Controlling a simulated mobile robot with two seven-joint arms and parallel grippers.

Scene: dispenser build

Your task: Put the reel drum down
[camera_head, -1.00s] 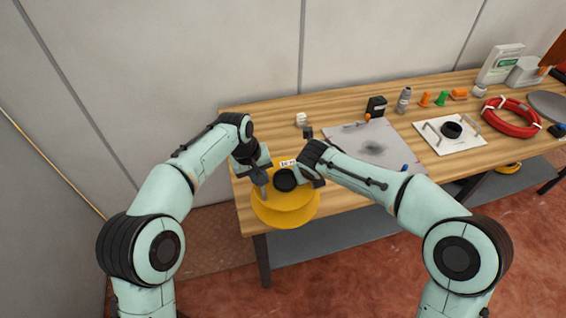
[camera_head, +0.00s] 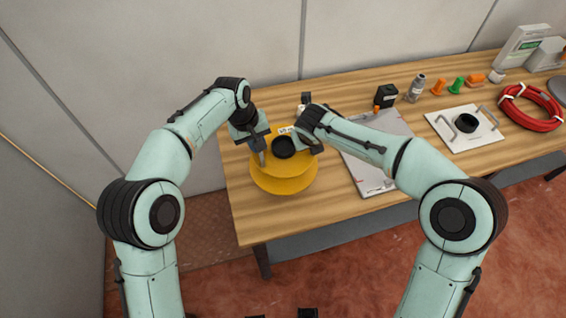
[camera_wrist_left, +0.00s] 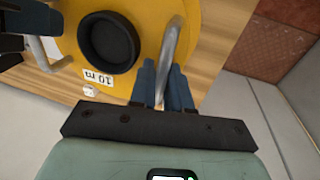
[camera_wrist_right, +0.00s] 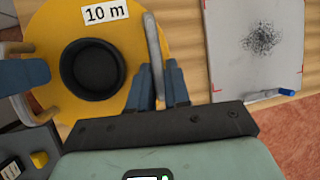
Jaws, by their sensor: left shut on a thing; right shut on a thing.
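The yellow reel drum (camera_head: 283,182) has a black hub and a "10 m" label. It is level over the left part of the wooden table; I cannot tell whether it touches the top. My left gripper (camera_head: 262,157) is shut on the drum's left grey handle, seen close in the left wrist view (camera_wrist_left: 176,45). My right gripper (camera_head: 316,147) is shut on the opposite handle, seen in the right wrist view (camera_wrist_right: 153,45). The undersides of the drum are hidden.
The wooden table (camera_head: 250,225) has bare wood in front of the drum. A grey board (camera_head: 372,172) lies to its right, then a white plate with handles (camera_head: 488,140) and a red coil (camera_head: 530,108). A black box (camera_head: 385,96) and grey bottle (camera_head: 416,88) stand behind.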

